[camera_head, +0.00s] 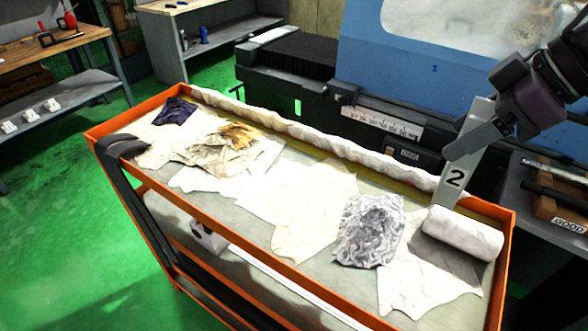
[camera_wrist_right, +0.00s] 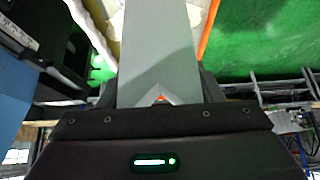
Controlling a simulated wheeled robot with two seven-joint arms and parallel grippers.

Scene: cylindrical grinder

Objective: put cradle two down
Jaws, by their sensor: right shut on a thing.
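My left gripper is not in view.
The white roll (camera_head: 462,233), a patterned grey cloth (camera_head: 368,230), and stained cloths (camera_head: 225,148) lie on the cart top. A long white roll (camera_head: 300,130) lines its back edge. The blue grinder (camera_head: 440,70) stands behind. A "GOOD" block (camera_head: 568,222) sits at right.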

